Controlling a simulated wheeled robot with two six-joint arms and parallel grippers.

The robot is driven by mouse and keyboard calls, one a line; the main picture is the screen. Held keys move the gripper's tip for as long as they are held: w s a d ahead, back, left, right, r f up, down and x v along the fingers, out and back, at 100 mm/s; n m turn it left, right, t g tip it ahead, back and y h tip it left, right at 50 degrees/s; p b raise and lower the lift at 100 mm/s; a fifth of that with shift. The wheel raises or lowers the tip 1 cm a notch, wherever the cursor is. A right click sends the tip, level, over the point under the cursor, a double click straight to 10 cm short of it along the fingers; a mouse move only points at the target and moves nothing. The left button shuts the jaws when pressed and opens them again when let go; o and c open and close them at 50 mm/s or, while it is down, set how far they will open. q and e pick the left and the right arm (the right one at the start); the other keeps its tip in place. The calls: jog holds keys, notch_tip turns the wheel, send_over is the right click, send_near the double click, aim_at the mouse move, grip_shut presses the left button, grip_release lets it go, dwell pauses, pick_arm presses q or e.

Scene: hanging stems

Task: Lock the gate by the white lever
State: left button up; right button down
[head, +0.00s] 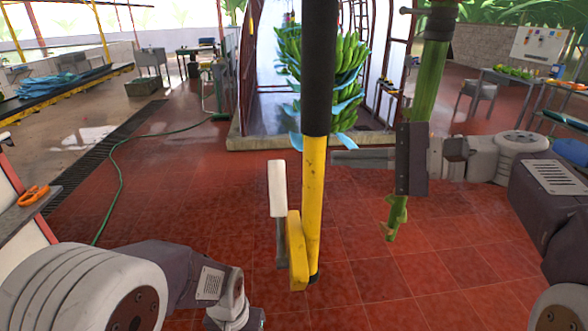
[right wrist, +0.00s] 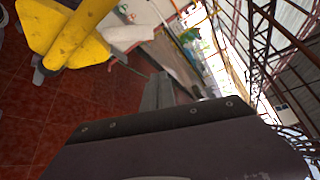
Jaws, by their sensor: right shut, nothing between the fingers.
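The white lever (head: 277,188) stands upright on the left side of a yellow gate post (head: 314,190), above a yellow block (head: 297,250) near the post's lower end. The post's upper part has a black sleeve. My right gripper (head: 338,158) is shut and empty. It points left, with its tips just right of the post at about the lever's height; I cannot tell whether they touch it. In the right wrist view, the shut fingers (right wrist: 157,92) are apart from the yellow post (right wrist: 78,32), which is at upper left. My left arm shows at lower left; its fingers are out of frame.
A green hanging stem (head: 428,85) comes down at my right gripper's body, and its cut lower end (head: 393,218) shows below. A banana bunch (head: 335,70) hangs farther back. A green hose (head: 120,165) lies on the left floor. The red tiles around the post are clear.

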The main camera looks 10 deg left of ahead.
jog(key=s+a, duration=0.1)
jog(key=a, duration=0.8)
jog(key=shift+s+a+f, duration=0.2)
jog(key=shift+s+f, duration=0.05)
jog(key=shift+f, duration=0.05)
